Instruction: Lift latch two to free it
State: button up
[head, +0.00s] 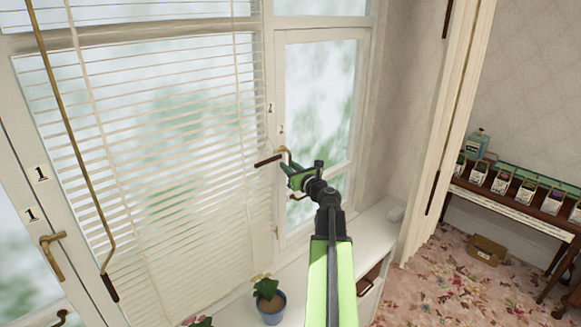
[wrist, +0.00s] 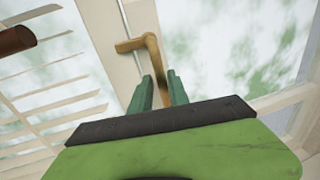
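Latch two is a brass handle (head: 286,151) on the white window post, just below the small "2" labels (head: 281,129). In the wrist view, the brass handle (wrist: 153,55) bends at its top and runs down between my fingers. My gripper (head: 288,168), with green fingers, is at the latch. In the wrist view, my gripper (wrist: 160,90) has its fingers apart on either side of the handle's lower part. The right finger lies very close to the brass; I cannot tell whether it touches. The handle's lower end is hidden behind my gripper.
A dark brown grip (head: 268,160) hangs just left of the latch. White blinds (head: 170,130) cover the left window. A potted plant (head: 270,300) stands on the sill below. A brass latch (head: 52,255) marked 1 is at far left.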

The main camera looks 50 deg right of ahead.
jog(key=shift+s+d, duration=0.1)
jog(key=shift+d, duration=0.1)
grip_shut()
jog(key=shift+f, duration=0.1)
dwell(0.8)
